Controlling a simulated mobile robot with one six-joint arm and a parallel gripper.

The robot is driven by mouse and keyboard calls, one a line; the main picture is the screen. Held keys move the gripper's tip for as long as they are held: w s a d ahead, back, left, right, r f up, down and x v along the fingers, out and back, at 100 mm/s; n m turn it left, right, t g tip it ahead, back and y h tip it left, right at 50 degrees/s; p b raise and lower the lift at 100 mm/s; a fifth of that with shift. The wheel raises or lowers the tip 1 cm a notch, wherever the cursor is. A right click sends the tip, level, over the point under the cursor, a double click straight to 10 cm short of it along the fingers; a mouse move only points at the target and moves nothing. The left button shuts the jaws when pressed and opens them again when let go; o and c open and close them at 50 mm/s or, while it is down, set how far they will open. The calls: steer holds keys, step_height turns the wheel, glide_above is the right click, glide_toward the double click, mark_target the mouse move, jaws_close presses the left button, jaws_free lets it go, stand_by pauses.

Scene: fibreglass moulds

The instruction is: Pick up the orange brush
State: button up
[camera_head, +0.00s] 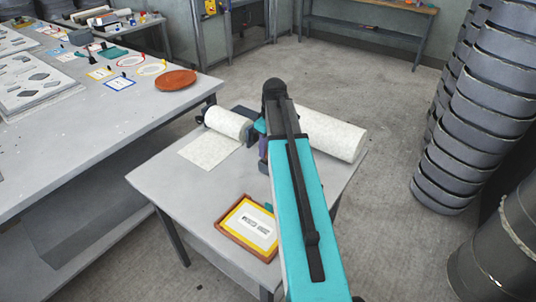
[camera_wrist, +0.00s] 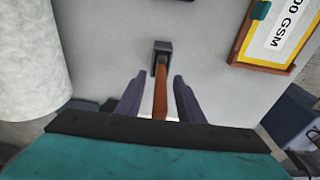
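The orange brush, with an orange-brown handle (camera_wrist: 160,98) and a dark block-like head (camera_wrist: 162,48), shows in the wrist view on the grey table (camera_wrist: 105,40). Its handle points towards my gripper (camera_wrist: 157,84). My gripper is open, with one dark purple finger on each side of the handle and a gap on both sides. I cannot tell how far above the table the fingertips are. In the head view my gripper (camera_head: 263,152) is partly seen over the small table (camera_head: 165,185), and my teal arm hides the brush.
A white roll (camera_head: 332,133) lies right of my arm; it also shows in the wrist view (camera_wrist: 28,60). A partly unrolled roll (camera_head: 225,123) lies left. A wooden-framed yellow-edged sign (camera_head: 232,245) lies near the front. Stacked dark drums (camera_head: 487,110) stand right.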

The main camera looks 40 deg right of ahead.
steer(key=shift+w+a+f, duration=0.1)
steer(key=shift+w+f, duration=0.05)
steer(key=shift+f, duration=1)
jaws_close()
